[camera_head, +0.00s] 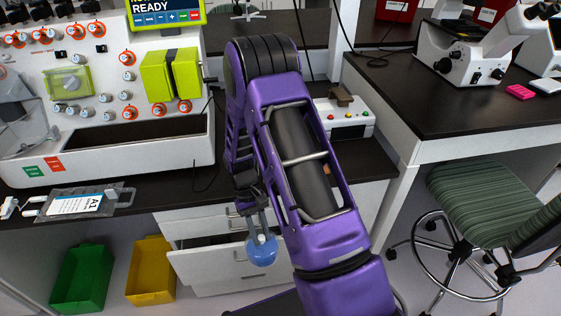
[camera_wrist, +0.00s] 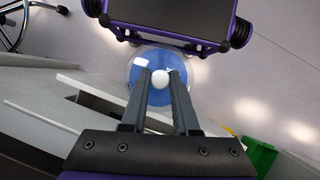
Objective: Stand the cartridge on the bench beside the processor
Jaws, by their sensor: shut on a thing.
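The cartridge (camera_head: 262,250) has a rounded blue body with a clear, narrower upper part. It hangs from my gripper (camera_head: 255,212) in front of the bench, below the level of the bench top. In the wrist view the blue cartridge (camera_wrist: 140,95) is seen from above, with a white knob between the two fingertips of my gripper (camera_wrist: 160,78), which is shut on it. The processor (camera_head: 110,95) is the large white machine on the bench at left, with orange-ringed knobs, yellow-green parts and a screen. The bench top (camera_head: 185,192) is black.
A clear pack labelled A1 (camera_head: 78,204) lies at the bench's front left. An open drawer (camera_head: 205,243) is below the bench, behind the cartridge. A small white box with buttons (camera_head: 345,120) stands farther back. Green (camera_head: 82,275) and yellow (camera_head: 152,270) bins are on the floor. A stool (camera_head: 485,200) stands right.

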